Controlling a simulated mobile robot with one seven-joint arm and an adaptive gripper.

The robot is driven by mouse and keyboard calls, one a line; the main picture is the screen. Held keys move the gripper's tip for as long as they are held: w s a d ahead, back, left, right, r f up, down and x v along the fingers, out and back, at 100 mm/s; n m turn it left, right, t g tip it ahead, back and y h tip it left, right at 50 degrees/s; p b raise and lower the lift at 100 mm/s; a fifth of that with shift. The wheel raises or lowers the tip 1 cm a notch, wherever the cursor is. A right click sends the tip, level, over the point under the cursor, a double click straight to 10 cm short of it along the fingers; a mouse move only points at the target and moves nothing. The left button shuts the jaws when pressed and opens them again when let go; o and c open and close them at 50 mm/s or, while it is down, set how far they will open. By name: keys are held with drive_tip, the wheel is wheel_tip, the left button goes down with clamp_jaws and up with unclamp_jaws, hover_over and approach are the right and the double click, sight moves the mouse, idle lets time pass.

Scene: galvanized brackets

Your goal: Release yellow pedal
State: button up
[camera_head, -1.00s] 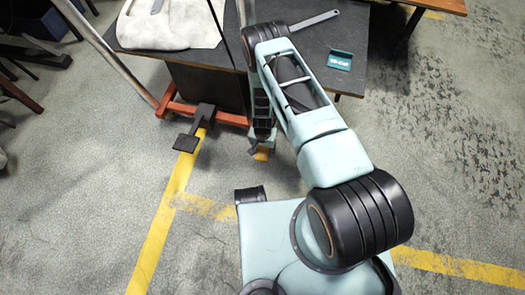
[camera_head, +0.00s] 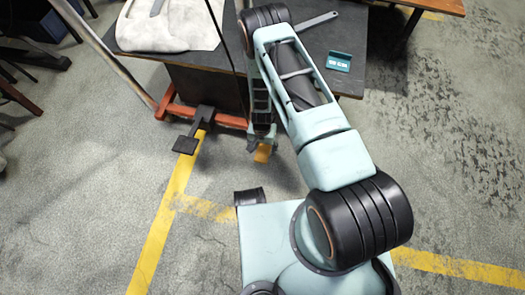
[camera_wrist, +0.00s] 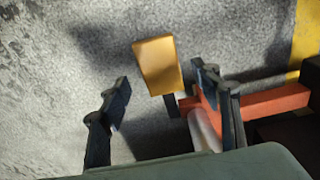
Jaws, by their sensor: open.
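The yellow pedal (camera_wrist: 158,65) is a small flat plate in the upper middle of the wrist view, on a dark stem beside an orange-red bar. In the head view the yellow pedal (camera_head: 263,152) shows just below my gripper (camera_head: 262,135), low near the table's front. In the wrist view my gripper (camera_wrist: 163,98) is open, one finger left of the pedal and the other right of it. The pedal appears beyond the fingertips, with nothing held. Whether a finger touches it I cannot tell. A black pedal (camera_head: 186,145) stands to the left in the head view.
The orange-red base frame (camera_head: 228,118) runs low under the dark table (camera_head: 385,50). On the table lie a pale cloth (camera_head: 170,28), a grey tool (camera_head: 316,20) and a teal tag (camera_head: 339,62). The grey floor (camera_head: 100,190) at the front left is clear.

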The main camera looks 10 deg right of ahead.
sight(262, 154)
wheel_tip(262, 154, up, 8)
drive_tip(key=shift+s, duration=0.15)
idle(0.5)
